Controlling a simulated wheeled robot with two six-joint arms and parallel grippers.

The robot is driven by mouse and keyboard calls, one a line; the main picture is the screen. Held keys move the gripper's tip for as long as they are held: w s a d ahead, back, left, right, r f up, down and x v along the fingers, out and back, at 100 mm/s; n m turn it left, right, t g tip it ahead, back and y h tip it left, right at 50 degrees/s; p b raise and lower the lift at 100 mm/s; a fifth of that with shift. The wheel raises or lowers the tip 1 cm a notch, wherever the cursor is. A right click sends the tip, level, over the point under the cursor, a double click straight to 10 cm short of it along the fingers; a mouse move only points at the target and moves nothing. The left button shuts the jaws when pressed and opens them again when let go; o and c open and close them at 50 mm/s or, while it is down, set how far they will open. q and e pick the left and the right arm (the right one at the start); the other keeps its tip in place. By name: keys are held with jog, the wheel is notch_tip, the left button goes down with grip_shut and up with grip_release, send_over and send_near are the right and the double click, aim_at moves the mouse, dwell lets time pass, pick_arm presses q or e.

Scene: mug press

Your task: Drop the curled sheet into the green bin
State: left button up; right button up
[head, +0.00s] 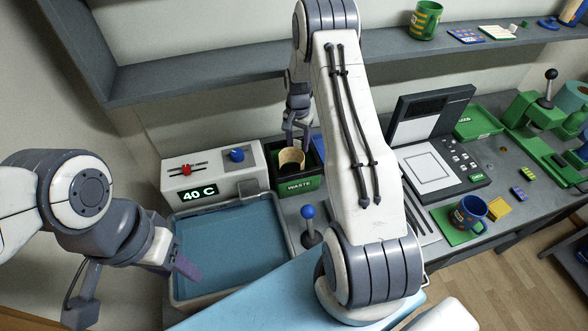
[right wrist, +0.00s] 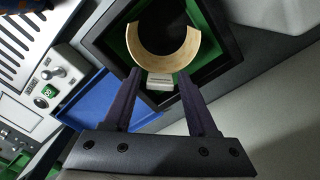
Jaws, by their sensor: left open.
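The curled sheet (head: 291,158) is a tan, open curl within the mouth of the green bin (head: 297,186), which is labelled WASTE. The right wrist view shows the curl (right wrist: 187,62) inside the dark bin rim, with a pale tab (right wrist: 160,82) towards my gripper. I cannot tell how deep it sits or whether it touches the bin floor. My right gripper (head: 296,140) is above the bin. Its fingers (right wrist: 159,76) stand apart on either side of the tab, with gaps showing. My left gripper (head: 132,285) is open and empty near the blue tray's left side.
A heater box reading 40 C (head: 198,193) stands left of the bin, behind the blue water tray (head: 225,245). A blue-knobbed lever (head: 309,213) is in front. A shelf (head: 200,80) runs above.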

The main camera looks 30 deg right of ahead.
dwell(0.3)
jog(key=shift+r, duration=0.3)
notch_tip(320, 180, up, 6)
jog(key=b, duration=0.3)
jog(key=shift+r, duration=0.5)
